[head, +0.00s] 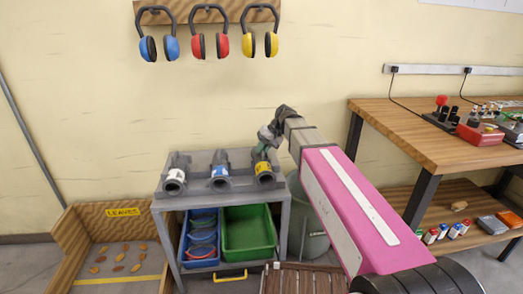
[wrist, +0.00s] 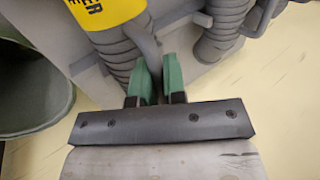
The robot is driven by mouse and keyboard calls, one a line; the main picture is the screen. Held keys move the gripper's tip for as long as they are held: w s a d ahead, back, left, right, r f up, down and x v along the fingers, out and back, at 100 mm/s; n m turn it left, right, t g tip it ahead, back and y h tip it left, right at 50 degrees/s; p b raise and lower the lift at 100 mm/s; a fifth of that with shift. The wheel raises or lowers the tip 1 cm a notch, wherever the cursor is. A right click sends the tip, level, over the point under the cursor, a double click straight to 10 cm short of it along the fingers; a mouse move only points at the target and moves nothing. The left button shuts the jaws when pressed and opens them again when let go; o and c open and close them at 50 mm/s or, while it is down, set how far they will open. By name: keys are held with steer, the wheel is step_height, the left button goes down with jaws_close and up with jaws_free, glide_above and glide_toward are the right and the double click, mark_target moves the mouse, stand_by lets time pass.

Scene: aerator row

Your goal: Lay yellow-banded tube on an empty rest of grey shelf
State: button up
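The yellow-banded tube (head: 263,167) is grey and ribbed and lies at the right end of the grey shelf's top (head: 198,199), its open mouth facing front. Its yellow band (wrist: 104,10) with dark lettering shows at the top left of the wrist view. My gripper (head: 264,146) is at the tube's rear end. The white-banded tube (head: 174,173) and blue-banded tube (head: 219,171) lie to the left.
Blue bins (head: 202,228) and a green bin (head: 248,232) sit under the shelf top. A grey bucket (head: 313,238) stands right of the shelf. A wooden leaves box (head: 69,240) is at left, and a wooden workbench (head: 430,134) at right. Earmuffs (head: 209,45) hang above.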

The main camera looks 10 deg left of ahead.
steer(key=o, duration=0.5)
steer(key=v, duration=1)
steer(key=s+d+f+m+h, duration=0.1)
steer(key=s+d+f+h, duration=0.1)
steer(key=s+d+f, duration=0.3)
steer(key=s+d+f+m+t+h, duration=0.1)
steer(key=s+d+f, duration=0.4)
steer(key=d+f, duration=0.6)
steer(key=s+d+f+m+h, duration=0.1)
steer(key=s+d+f+h, duration=0.2)
steer(key=d+f, duration=0.5)
step_height(320, 180, down, 5)
steer(key=shift+s+t+h, duration=0.3)
steer(key=shift+s, duration=0.6)
steer(key=shift+d, duration=0.1)
